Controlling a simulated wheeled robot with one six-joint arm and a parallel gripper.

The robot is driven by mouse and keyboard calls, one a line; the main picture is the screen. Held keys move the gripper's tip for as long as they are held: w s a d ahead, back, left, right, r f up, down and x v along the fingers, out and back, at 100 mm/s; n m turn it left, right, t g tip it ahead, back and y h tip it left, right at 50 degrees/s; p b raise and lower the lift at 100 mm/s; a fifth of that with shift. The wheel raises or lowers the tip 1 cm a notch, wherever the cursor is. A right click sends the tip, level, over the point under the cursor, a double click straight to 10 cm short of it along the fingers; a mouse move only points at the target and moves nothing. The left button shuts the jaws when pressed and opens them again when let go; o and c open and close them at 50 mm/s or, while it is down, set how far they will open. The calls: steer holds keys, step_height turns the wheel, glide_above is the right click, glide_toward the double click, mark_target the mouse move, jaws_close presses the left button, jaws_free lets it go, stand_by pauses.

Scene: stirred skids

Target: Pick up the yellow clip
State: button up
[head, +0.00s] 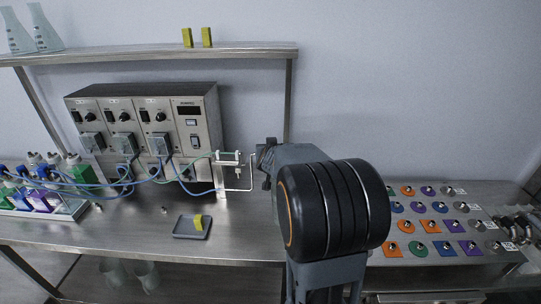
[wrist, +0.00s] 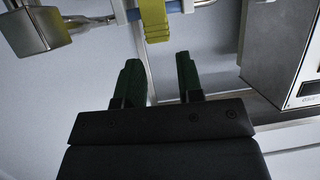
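In the wrist view a yellow clip (wrist: 153,20) sits at the top centre, across a pale blue and white tube (wrist: 172,8). My gripper (wrist: 158,62) is open, with its two dark fingers pointing toward the clip and nothing between them. The clip appears just beyond the fingertips, apart from them. In the head view my gripper (head: 264,160) is beside the glass tube fitting (head: 228,157), partly hidden by my arm; I cannot make out the clip on the fitting there. Another yellow clip (head: 198,221) lies in a small grey tray (head: 184,235).
Two yellow blocks (head: 187,37) stand on the upper shelf (head: 150,53). A metal pump unit (head: 190,115) with blue tubing stands left of my gripper. Bottles (head: 78,168) are at the far left. Coloured discs and squares (head: 421,226) lie at the right. The bench front is mostly clear.

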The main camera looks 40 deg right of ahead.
steer(key=shift+x, duration=3.35)
steer(key=shift+s+f, duration=0.15)
steer(key=shift+c, duration=0.4)
steer(key=c, duration=0.5)
